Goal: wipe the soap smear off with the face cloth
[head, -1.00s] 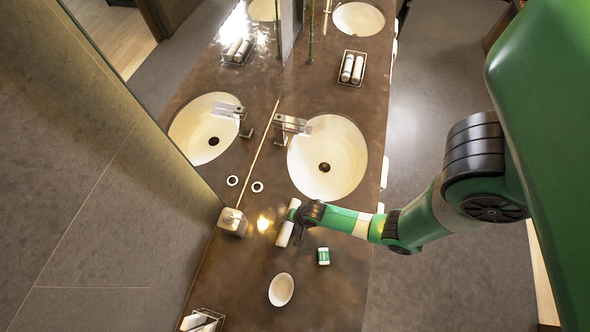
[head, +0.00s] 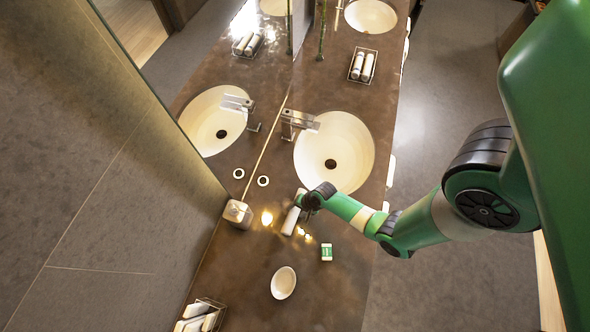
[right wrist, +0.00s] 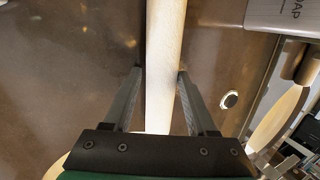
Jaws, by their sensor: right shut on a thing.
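The white face cloth (head: 291,220) is a narrow pale strip low over the brown counter, in front of the right-hand sink. My right gripper (head: 305,201) is shut on it. In the right wrist view the cloth (right wrist: 164,70) runs between the two fingers of my right gripper (right wrist: 160,78). Whether the cloth touches the counter I cannot tell. Bright glints show on the counter on both sides of the cloth; I cannot tell the soap smear from reflected light. My left gripper is not in view.
The soap dispenser (head: 237,213) stands left of the cloth, by the mirror. The sink (head: 333,150) is behind. A wire basket (head: 218,304) stands at the front left.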

